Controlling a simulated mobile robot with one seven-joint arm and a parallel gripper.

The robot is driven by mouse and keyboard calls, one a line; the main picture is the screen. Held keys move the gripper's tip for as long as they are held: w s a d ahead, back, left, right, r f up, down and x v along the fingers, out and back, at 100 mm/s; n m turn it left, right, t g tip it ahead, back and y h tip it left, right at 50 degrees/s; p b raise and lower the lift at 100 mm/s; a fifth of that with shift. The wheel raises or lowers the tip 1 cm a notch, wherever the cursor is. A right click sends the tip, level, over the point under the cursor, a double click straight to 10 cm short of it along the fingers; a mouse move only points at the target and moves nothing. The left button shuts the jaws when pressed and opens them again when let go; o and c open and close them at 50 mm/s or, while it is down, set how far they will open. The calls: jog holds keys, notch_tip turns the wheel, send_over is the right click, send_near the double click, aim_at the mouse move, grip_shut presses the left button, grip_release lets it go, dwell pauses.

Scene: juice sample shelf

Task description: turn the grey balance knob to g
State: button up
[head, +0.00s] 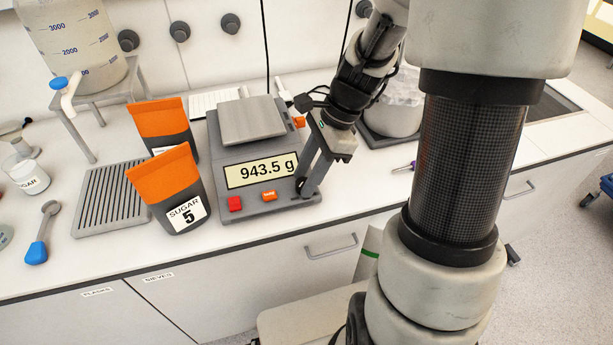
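The grey balance (243,208) stands on the bench with a square pan (252,121). The knob's pointer and markings cannot be made out.
A red button (234,203) and an orange button (269,195) sit left of the knob. Two orange-topped sugar bags (164,185) stand close on the balance's left. A ribbed grey tray (108,199) and blue scoop (38,248) lie further left. A screwdriver-like tool (404,167) lies to the right.

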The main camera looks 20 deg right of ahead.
jog(key=shift+f, duration=0.1)
jog(key=c, duration=0.8)
jog(key=shift+n, duration=0.3)
jog(key=shift+w+n+g+p, duration=0.1)
jog(key=shift+n+g+p, duration=0.4)
jog(key=shift+n+p, duration=0.45)
jog(key=n+p, duration=0.1)
jog(key=n, duration=0.1)
jog(key=n+g+p, duration=0.1)
jog(key=n, duration=0.1)
jog(key=shift+w+a+n+g+h, duration=0.15)
jog(key=shift+n+g+h, duration=0.15)
jog(key=shift+h, duration=0.1)
jog(key=n+p, duration=0.1)
jog(key=n, duration=0.1)
jog(key=n+g+h+p, duration=0.1)
jog(key=n, duration=0.2)
jog(key=shift+w+a+h, duration=0.1)
jog(key=shift+a+h, duration=0.05)
jog(key=shift+h, duration=0.15)
jog(key=n+h, duration=0.1)
jog(key=n, duration=0.1)
jog(key=n+h+p, duration=0.1)
jog(key=n, duration=0.2)
jog(key=shift+w+a+n+g, duration=0.1)
jog(key=shift+a+n+g, duration=0.05)
jog(key=shift+n+g, duration=0.25)
